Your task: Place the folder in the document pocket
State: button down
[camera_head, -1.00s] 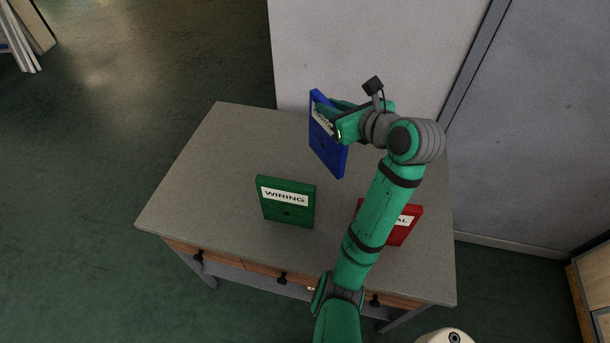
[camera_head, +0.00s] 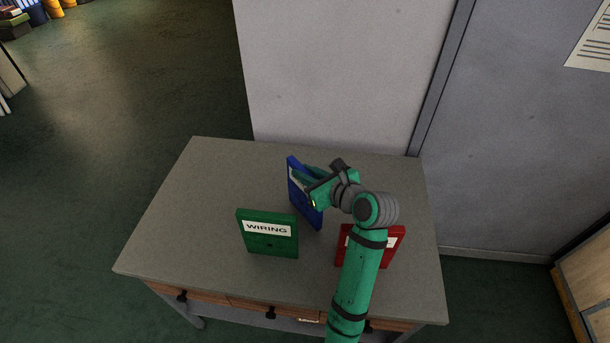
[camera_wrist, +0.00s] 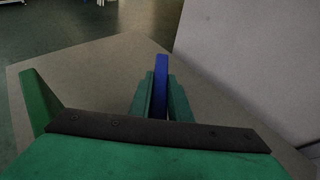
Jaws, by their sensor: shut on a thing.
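A blue folder (camera_head: 304,200) with a white label is held by my gripper (camera_head: 312,184) over the back middle of the table. In the wrist view the blue folder (camera_wrist: 161,85) stands edge-on between the two green fingers of my gripper (camera_wrist: 161,95), which are shut on it. I cannot tell whether its lower edge touches the table. A document pocket cannot be made out in these views.
A green folder (camera_head: 268,240) labelled WIRING stands on the grey table (camera_head: 190,215), left of the blue one. A red folder (camera_head: 384,249) stands at right, partly behind my arm. A pale wall (camera_head: 335,70) rises behind the table. The table's left side is clear.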

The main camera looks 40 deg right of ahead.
jog(key=shift+f, duration=0.55)
jog(key=c, duration=1.6)
grip_release()
jog(key=shift+c, duration=0.2)
